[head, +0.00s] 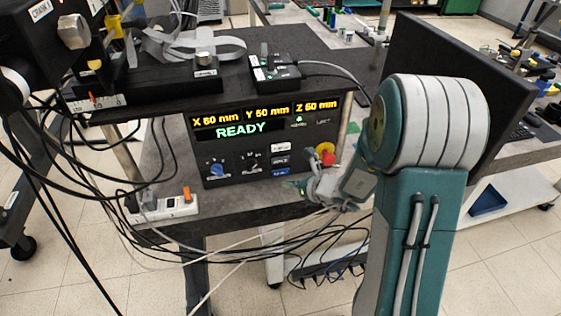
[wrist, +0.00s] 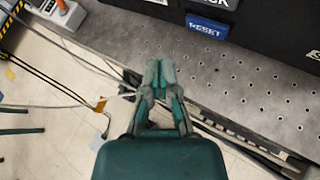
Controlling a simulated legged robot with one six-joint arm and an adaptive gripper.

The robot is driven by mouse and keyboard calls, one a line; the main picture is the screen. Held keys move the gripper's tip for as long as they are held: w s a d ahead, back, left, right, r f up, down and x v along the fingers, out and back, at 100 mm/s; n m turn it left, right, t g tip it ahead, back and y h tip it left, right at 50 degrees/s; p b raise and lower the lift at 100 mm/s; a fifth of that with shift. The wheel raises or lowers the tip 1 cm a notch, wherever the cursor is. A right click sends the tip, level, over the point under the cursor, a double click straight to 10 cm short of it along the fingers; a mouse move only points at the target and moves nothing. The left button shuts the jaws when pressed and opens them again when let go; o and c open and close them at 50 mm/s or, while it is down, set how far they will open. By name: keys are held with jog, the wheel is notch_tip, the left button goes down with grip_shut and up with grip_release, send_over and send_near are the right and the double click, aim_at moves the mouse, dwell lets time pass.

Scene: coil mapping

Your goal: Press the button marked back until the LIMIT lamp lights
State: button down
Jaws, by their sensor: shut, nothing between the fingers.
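The black control panel (head: 230,152) stands on the shelf of the bench in the head view. Its display (head: 265,115) shows X, Y and Z readings in mm and a green READY. The LIMIT lamp (head: 323,122) at its upper right looks dark. I cannot make out a button marked back in either view. A black box with small controls (head: 275,72) lies on the bench top; its markings are too small to read. My gripper (wrist: 160,66) is shut and empty, over the metal shelf's front edge, apart from the panel. In the head view my gripper (head: 298,186) is below the panel's lower right.
The panel also carries a white button (head: 281,147), a blue RESET button (wrist: 207,27), a blue knob (head: 217,169) and a red stop button (head: 327,158) on yellow. Loose cables (head: 250,240) hang in front of the shelf. A power strip (head: 165,209) lies left.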

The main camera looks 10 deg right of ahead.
aim_at(277, 164)
jog(key=shift+w+d, duration=0.1)
jog(key=shift+w, duration=2.95)
jog(key=shift+w, duration=0.15)
jog(key=shift+w+r, duration=0.1)
jog(key=shift+w, duration=0.1)
jog(key=shift+w, duration=0.4)
jog(key=shift+s, duration=0.85)
jog(key=shift+s, duration=0.1)
jog(key=shift+s, duration=2.4)
